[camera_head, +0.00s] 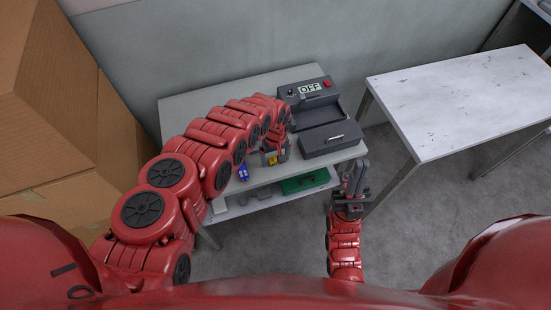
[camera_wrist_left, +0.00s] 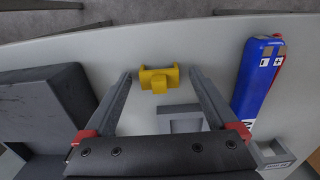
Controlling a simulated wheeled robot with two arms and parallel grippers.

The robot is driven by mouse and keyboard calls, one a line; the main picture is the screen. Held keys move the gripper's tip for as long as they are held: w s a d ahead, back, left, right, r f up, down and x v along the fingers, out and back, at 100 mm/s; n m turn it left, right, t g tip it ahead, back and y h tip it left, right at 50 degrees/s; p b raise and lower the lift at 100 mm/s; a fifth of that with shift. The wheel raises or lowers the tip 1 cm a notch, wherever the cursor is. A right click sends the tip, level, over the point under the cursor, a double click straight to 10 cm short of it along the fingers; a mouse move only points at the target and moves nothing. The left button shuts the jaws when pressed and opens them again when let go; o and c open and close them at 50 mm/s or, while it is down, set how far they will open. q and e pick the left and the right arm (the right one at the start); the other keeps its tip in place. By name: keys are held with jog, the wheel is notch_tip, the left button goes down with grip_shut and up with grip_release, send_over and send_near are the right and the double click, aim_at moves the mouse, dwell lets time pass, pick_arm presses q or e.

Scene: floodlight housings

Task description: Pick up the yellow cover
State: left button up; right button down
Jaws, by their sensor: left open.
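The yellow cover (camera_wrist_left: 159,78) lies on the light grey table in the left wrist view. It sits between the fingertips of my left gripper (camera_wrist_left: 160,76), with a gap on both sides. In the head view the yellow cover (camera_head: 272,160) shows as a small patch at the table's front, partly hidden by my left gripper (camera_head: 275,156). My left gripper is open, points down and holds nothing. My right gripper (camera_head: 355,176) is raised in front of the table's right corner, away from the cover. Its fingers look close together, but whether they touch is unclear.
A blue battery (camera_wrist_left: 260,75) lies right of the cover in the wrist view. A grey frame-shaped part (camera_wrist_left: 183,120) lies near the cover. A dark test box (camera_head: 310,88) reading OFF stands behind. A green tray (camera_head: 305,183) is below. A white table (camera_head: 465,100) stands clear at right.

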pick_arm(q)
jog(key=c, duration=1.2)
jog(key=shift+r, duration=0.2)
